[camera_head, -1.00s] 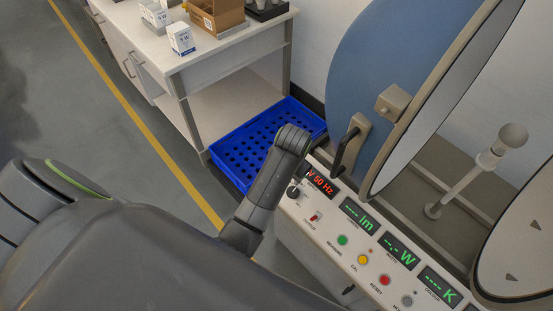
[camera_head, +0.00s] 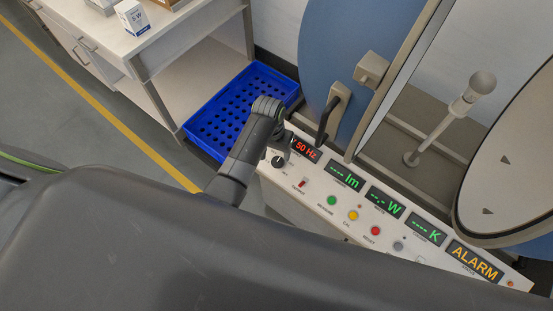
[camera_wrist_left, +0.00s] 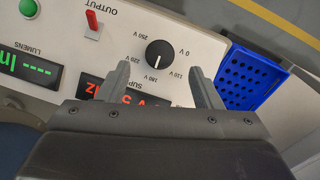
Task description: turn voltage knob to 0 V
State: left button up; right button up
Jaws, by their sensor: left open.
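The voltage knob (camera_wrist_left: 160,54) is a round black dial with a white pointer mark, on the white console panel. In the left wrist view its mark points down, toward the 180 V label; the 0 V label (camera_wrist_left: 184,52) is to its right. The knob also shows in the head view (camera_head: 278,162), just beside my left arm. My left gripper (camera_wrist_left: 158,70) is open and empty, with one fingertip to each side of the knob's lower edge in the picture. Its fingers appear apart from the knob. My right gripper is not in view.
A red output switch (camera_wrist_left: 93,22) and a green button (camera_wrist_left: 29,8) sit near the knob. A red supply display (camera_head: 306,149) is beside it. A blue crate (camera_head: 243,105) stands beyond my left arm, and a black handle (camera_head: 327,118) rises behind the panel.

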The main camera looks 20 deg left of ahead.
aim_at(277, 162)
pick_arm(q)
jog(key=shift+d+f+b, duration=0.15)
jog(key=shift+f, duration=1.4)
jog(key=shift+d+f+b, duration=0.15)
jog(key=shift+f, duration=1.4)
jog(key=c, duration=1)
